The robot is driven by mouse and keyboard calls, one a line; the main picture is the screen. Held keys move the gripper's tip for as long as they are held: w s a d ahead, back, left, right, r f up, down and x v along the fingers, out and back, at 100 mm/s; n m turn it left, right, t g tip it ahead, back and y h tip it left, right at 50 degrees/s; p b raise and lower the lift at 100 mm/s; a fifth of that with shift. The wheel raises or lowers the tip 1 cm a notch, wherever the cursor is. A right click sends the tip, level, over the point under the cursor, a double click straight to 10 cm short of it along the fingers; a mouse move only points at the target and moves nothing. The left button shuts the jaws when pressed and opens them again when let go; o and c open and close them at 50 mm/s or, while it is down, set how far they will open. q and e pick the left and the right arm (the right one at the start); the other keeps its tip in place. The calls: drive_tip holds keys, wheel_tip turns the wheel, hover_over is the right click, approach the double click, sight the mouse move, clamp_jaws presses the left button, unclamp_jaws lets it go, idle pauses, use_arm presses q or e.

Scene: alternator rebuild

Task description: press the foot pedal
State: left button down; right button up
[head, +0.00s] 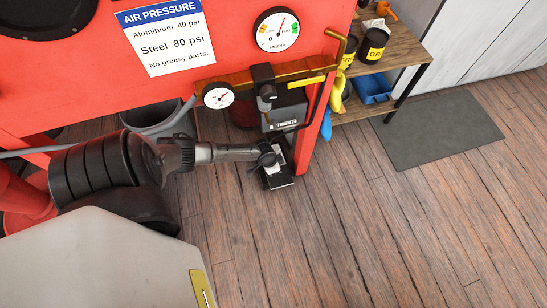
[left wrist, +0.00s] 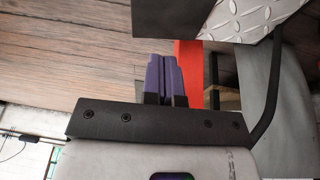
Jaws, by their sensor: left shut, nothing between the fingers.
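In the head view a small foot pedal (head: 280,179), dark with a pale metal top, sits on the wooden floor beside the red cabinet leg. A dark and silver arm-like part (head: 225,152) reaches in from the left, and its dark end covers part of the pedal. I cannot tell whether it touches. In the left wrist view my left gripper (left wrist: 163,56) has its purple fingers together and empty. A tread-patterned metal plate (left wrist: 240,14), seemingly the pedal, is above and right of the fingers. My right gripper is not in view.
A red cabinet (head: 90,75) carries an air pressure sign (head: 166,35), gauges (head: 277,30) and a regulator (head: 285,110). A grey bin (head: 158,117) stands under it. A wooden shelf (head: 405,50) and a grey mat (head: 440,130) are at right. The floor in front is clear.

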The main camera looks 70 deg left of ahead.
use_arm(q)
drive_tip(key=b, duration=0.4)
hover_over(281, 179)
drive_tip(key=a, duration=0.1)
drive_tip(key=f, duration=0.5)
drive_tip(key=shift+s+f, duration=0.35)
drive_tip(key=shift+s, duration=0.05)
drive_tip(key=shift+s+d+f+b, duration=0.15)
drive_tip(key=shift+f+b, duration=0.15)
drive_tip(key=shift+f, duration=0.2)
drive_tip(key=shift+w+d+f+b, duration=0.15)
drive_tip(key=shift+f+b, duration=0.1)
drive_tip(key=shift+f, duration=0.25)
drive_tip(key=shift+s, duration=0.1)
